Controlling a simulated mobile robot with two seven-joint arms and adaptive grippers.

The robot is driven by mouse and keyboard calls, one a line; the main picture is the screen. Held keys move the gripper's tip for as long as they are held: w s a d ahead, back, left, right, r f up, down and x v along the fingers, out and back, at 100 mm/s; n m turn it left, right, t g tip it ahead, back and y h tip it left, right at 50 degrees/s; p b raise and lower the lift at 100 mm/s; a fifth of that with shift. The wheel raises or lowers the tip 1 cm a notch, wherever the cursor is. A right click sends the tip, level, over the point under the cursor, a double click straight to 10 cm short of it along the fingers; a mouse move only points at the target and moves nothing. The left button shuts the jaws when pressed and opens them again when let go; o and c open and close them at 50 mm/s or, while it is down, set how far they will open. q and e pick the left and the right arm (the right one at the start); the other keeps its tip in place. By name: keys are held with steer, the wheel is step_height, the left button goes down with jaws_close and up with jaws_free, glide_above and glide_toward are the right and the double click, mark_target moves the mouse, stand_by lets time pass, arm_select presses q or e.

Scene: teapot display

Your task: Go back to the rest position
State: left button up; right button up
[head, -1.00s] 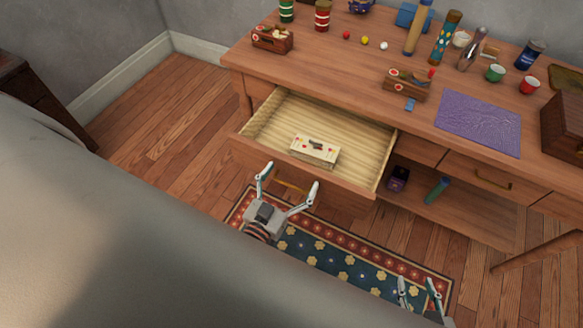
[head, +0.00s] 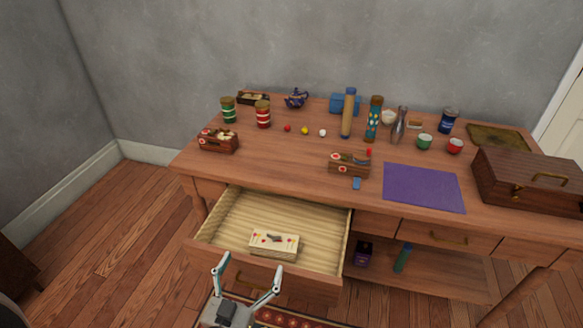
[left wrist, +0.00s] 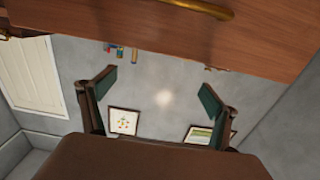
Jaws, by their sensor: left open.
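My left gripper (head: 246,288) is open and empty in the head view, just in front of the pulled-out drawer (head: 320,222). Its two fingers stand wide apart near the drawer front. In the left wrist view my left gripper (left wrist: 155,95) also shows spread fingers with nothing between them. A cream box (head: 274,244) with a small dark thing on top lies in the drawer. My right gripper is not in the head view now.
The wooden desk (head: 290,168) holds a purple mat (head: 423,187), a wooden chest (head: 528,182), a blue teapot (head: 296,99), and several jars, cups and bottles. The open drawer juts out in front. Bare floor (head: 110,230) lies to the left.

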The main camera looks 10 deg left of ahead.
arm_select(q)
steer(key=s+f+m+g+h+p, duration=0.1)
steer(key=s+f+m+g+h, duration=0.1)
steer(key=s+f+m+g, duration=0.2)
steer(key=s+f+g, duration=0.3)
steer(key=s+f, duration=0.5)
steer(key=shift+f+g, duration=0.15)
steer(key=shift+g, duration=0.15)
